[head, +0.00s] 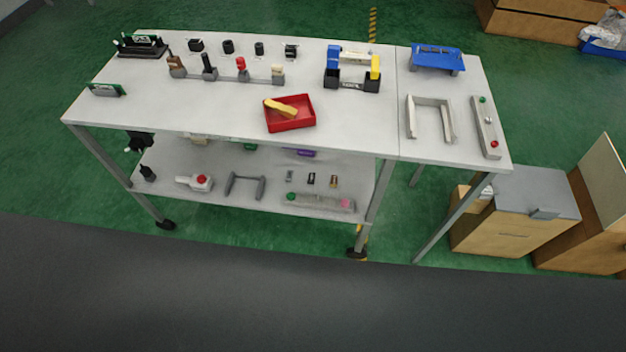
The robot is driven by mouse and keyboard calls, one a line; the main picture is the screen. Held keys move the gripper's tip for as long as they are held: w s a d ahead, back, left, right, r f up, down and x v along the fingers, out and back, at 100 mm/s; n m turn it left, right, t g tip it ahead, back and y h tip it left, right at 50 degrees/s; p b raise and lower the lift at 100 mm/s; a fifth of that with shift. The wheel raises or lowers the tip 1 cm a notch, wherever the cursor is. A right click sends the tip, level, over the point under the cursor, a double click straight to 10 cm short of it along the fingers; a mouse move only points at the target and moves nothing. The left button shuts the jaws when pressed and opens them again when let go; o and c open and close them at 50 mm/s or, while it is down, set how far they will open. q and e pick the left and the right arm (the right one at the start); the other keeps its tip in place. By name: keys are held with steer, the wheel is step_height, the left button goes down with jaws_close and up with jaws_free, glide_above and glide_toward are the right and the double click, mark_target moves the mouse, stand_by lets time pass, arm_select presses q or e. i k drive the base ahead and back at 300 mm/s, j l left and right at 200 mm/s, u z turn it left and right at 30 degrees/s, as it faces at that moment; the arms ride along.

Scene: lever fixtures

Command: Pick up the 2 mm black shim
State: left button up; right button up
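Three small flat pieces lie in a row on the lower shelf: a grey one (289,176), a black one (311,179) and a brown-and-dark one (334,181). The black one may be the black shim, but no thickness marking is legible at this size. Several small black blocks also stand along the back of the table top, among them one at the left (196,45) and one at the right (291,52). Neither of my grippers shows in the head view.
The white table top (180,105) holds a lever row (208,68), a red tray (290,126) with a yellow piece, a blue-and-yellow fixture (352,72) and a blue stand (437,58). The lower shelf (160,160) lies beneath it between metal legs. Wooden cabinets (515,236) stand right.

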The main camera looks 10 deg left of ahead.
mark_target(312, 175)
steer(key=i+j, duration=0.15)
steer(key=j, duration=0.2)
steer(key=i+j, duration=0.15)
steer(key=j, duration=0.25)
steer(key=i+j+z, duration=0.1)
steer(key=j, duration=0.25)
steer(key=i+j, duration=0.2)
steer(key=j, duration=0.2)
steer(key=i+j+z, duration=0.1)
steer(key=j, duration=0.25)
steer(key=i+j, duration=0.15)
steer(key=j, duration=0.25)
